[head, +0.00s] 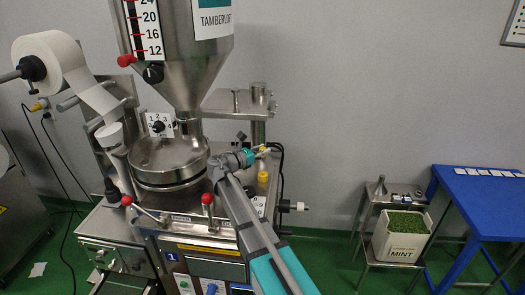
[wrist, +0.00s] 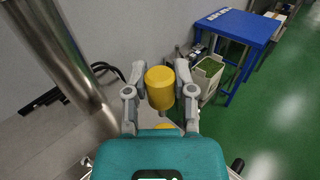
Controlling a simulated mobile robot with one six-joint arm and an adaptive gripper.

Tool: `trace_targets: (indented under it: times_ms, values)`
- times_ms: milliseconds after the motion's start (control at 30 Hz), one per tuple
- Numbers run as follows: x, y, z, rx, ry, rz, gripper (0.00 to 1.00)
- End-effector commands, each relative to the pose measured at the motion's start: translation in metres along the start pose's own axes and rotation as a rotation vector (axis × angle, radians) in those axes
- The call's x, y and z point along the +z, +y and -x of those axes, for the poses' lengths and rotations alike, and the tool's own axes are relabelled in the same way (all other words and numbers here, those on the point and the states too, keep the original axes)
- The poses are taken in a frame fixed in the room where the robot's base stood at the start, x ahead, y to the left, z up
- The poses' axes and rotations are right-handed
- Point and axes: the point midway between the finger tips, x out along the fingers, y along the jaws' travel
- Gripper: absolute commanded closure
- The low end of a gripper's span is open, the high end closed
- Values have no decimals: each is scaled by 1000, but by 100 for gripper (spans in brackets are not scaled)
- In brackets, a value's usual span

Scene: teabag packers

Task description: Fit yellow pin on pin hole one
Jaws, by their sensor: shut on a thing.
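My gripper (head: 257,152) is raised above the right side of the steel machine, at the end of my arm. In the wrist view my gripper (wrist: 160,98) has its two grey fingers on either side of a yellow pin (wrist: 160,78) and is shut on it. The pin has a wide round head. Another yellow piece (head: 263,176) stands on the machine's deck below the gripper; a bit of yellow (wrist: 166,126) also shows under the held pin in the wrist view. I cannot make out pin hole one.
A steel hopper (head: 185,65) and round drum (head: 168,158) stand left of the gripper. Red-knobbed levers (head: 208,199) rise at the machine's front. A steel post (head: 259,105) is behind. A mint bin (head: 402,235) and blue table (head: 480,200) are at the right, beyond open floor.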

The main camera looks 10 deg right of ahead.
Motion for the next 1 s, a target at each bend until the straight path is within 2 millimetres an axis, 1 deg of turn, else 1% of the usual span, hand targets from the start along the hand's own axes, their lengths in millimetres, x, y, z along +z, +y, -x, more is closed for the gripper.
trace_targets:
  times_ms: [33,100,500,700,1000]
  values:
    - [-7,0,0,0,0,0,100]
    - [-12,0,0,0,0,0,100]
    - [-37,0,-1,-1,0,0,100]
    - [-42,0,-1,-1,0,0,100]
    - [-42,0,-1,-1,0,0,100]
